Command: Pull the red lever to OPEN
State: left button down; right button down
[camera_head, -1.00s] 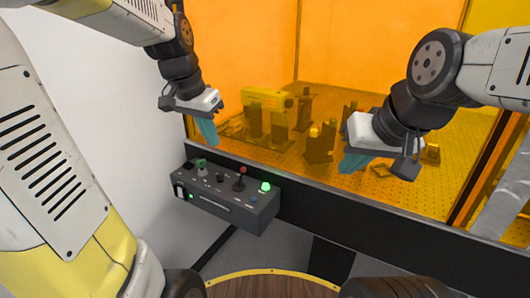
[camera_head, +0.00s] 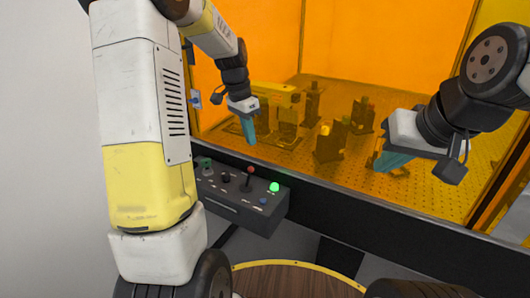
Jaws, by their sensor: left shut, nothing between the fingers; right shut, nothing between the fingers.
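The red lever (camera_head: 249,175) is a thin dark stick with a red ball on top, standing on the dark control box (camera_head: 240,208) in front of the orange enclosure. It appears roughly upright; its labels are too small to read. My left gripper (camera_head: 250,140), with teal fingers, points down just above the lever's ball in the picture, shut and apart from it. My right gripper (camera_head: 383,168), also teal-fingered, is shut and empty at the right, in front of the orange panel.
A lit green button (camera_head: 274,187), a blue button (camera_head: 263,201) and a grey-green knob (camera_head: 206,167) share the box top. The orange enclosure (camera_head: 390,60) stands behind, with optical parts inside. A round wooden top (camera_head: 290,282) is at the bottom.

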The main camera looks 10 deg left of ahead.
pick_arm(q)
send_near(249, 178)
jog(key=w+d+f, duration=0.1)
jog(key=f, duration=0.1)
jog(key=w+d+f, duration=0.2)
jog(key=w+f, duration=0.1)
jog(key=shift+d+f, duration=0.25)
jog(key=shift+f, duration=0.1)
